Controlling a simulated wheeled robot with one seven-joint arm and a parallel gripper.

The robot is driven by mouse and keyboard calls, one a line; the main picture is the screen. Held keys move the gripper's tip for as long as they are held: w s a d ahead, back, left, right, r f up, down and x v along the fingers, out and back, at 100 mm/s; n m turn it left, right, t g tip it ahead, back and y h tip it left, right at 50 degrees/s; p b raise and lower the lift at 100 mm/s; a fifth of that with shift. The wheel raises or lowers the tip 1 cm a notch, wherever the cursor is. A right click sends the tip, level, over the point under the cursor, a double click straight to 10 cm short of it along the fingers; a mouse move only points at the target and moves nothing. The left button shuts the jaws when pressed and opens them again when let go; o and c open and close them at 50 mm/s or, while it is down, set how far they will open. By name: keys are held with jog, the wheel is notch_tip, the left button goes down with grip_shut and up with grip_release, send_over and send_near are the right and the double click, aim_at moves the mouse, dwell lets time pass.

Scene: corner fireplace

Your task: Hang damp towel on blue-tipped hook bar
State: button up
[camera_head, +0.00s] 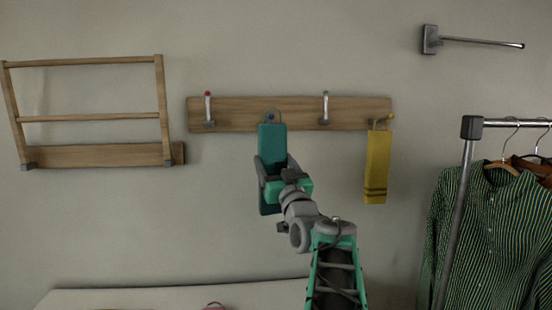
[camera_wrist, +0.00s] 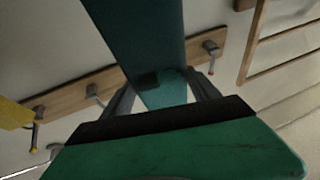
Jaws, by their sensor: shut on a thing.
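The teal towel (camera_head: 272,143) hangs long and narrow in front of the wooden hook bar (camera_head: 240,113) in the head view. My gripper (camera_head: 275,172) is shut on it around its middle. The towel's top edge is just below the blue-tipped hook (camera_head: 270,117), whose tip shows above it. I cannot tell whether the towel's loop is around that hook or only in front of it. In the wrist view the towel (camera_wrist: 140,35) rises between my gripper's fingers (camera_wrist: 163,95) and hides the blue-tipped hook.
A wooden rack (camera_head: 90,156) is left, a metal rod (camera_head: 480,42) upper right, and a clothes rail (camera_head: 463,180) with shirts right.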

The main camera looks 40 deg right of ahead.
jog(key=shift+w+d+r+p, duration=0.1)
jog(key=shift+w+d+p, duration=0.6)
jog(key=shift+w+p, duration=0.4)
jog(key=shift+w+d+p, duration=0.65)
jog(key=shift+w+p, duration=0.2)
jog(key=shift+p, duration=0.35)
jog(key=shift+w+d+f+b, duration=0.45)
jog(key=shift+w+d+f, duration=0.05)
jog(key=shift+w, duration=0.2)
jog(key=shift+w+d+f+b, duration=0.45)
jog(key=shift+w, duration=0.25)
jog(key=shift+w+d+f+b, duration=0.45)
jog(key=shift+w+d+f, duration=0.05)
jog(key=shift+w, duration=0.2)
jog(key=shift+f+b, duration=0.1)
jog(key=shift+b, duration=0.5)
jog(key=o, duration=1.6)
